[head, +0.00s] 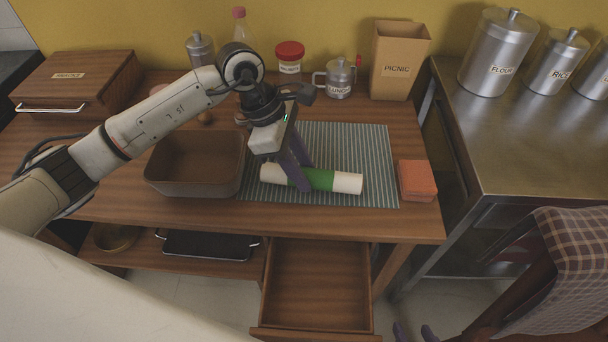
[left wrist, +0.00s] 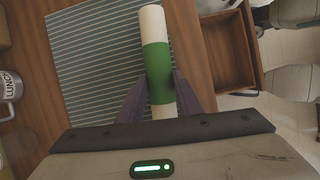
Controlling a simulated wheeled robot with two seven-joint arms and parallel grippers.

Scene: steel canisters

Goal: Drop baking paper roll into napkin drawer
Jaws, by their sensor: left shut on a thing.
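The baking paper roll (head: 322,180), white with a green band, lies level over the striped mat; I cannot tell whether it still touches it. My left gripper (head: 303,181) points down and is shut on its green part. In the left wrist view the roll (left wrist: 157,62) sits between the two purple fingers (left wrist: 158,80). The drawer (head: 315,285) under the table's front edge is pulled open and looks empty; no label shows. It also appears in the left wrist view (left wrist: 230,50). Purple fingertips of my right gripper (head: 413,332) show at the bottom edge, spread apart.
On the table stand a brown bin (head: 195,190) left of the mat (head: 365,150), a coral block (head: 417,180) to the right, and a picnic box (head: 398,60), lunch pot (head: 340,78) and jar (head: 289,58) behind. A chair with checked cloth (head: 570,250) is at right.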

